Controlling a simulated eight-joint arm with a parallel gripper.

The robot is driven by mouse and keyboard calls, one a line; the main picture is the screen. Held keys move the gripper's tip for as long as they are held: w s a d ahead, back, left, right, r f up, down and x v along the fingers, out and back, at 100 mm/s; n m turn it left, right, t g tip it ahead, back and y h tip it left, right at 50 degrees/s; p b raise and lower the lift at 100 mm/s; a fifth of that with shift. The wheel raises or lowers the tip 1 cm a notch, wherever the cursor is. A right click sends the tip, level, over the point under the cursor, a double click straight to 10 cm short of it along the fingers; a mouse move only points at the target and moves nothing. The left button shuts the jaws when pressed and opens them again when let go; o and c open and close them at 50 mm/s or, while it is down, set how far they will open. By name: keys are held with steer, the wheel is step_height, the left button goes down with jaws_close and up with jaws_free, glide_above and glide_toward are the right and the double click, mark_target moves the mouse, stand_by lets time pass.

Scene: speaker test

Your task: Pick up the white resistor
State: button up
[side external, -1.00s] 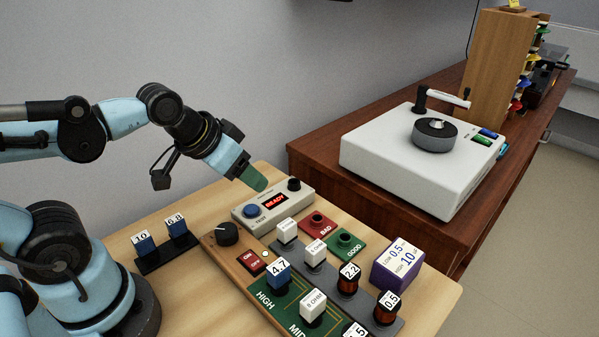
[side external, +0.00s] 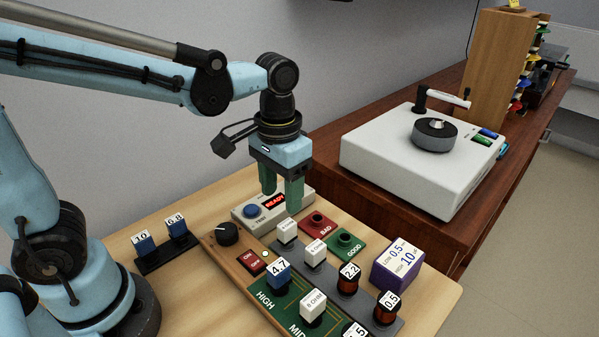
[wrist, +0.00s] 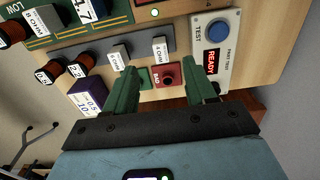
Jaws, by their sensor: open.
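Three white block-shaped resistors show in the side view. One white resistor (side external: 287,231) and another white resistor (side external: 316,251) stand on the grey strip (side external: 383,333). A third, marked 8 OHM (side external: 313,306), sits on the green board. In the wrist view the two on the strip show as one white block (wrist: 159,49) and another (wrist: 118,57); the 8 OHM block (wrist: 40,20) is at upper left. My gripper (side external: 281,199) points down, open and empty, above and behind the nearest strip resistor. Its green fingers also show in the wrist view (wrist: 162,85).
The test box (side external: 243,212) reading READY stands beside the fingers. The red BAD (side external: 318,224) and green GOOD (side external: 345,243) sockets are close by. Dark red parts marked 2.2 (side external: 348,281) and 0.5 (side external: 386,307) share the strip. A purple box (side external: 397,265) stands at right.

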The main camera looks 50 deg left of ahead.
mark_target(287, 224)
step_height(287, 224, down, 4)
steer(key=shift+f, duration=0.1)
steer(key=f, duration=0.2)
steer(key=w+f, duration=0.1)
steer(key=f, duration=0.1)
steer(key=shift+f, duration=0.6)
steer(key=c, duration=1)
steer(key=shift+r, duration=0.1)
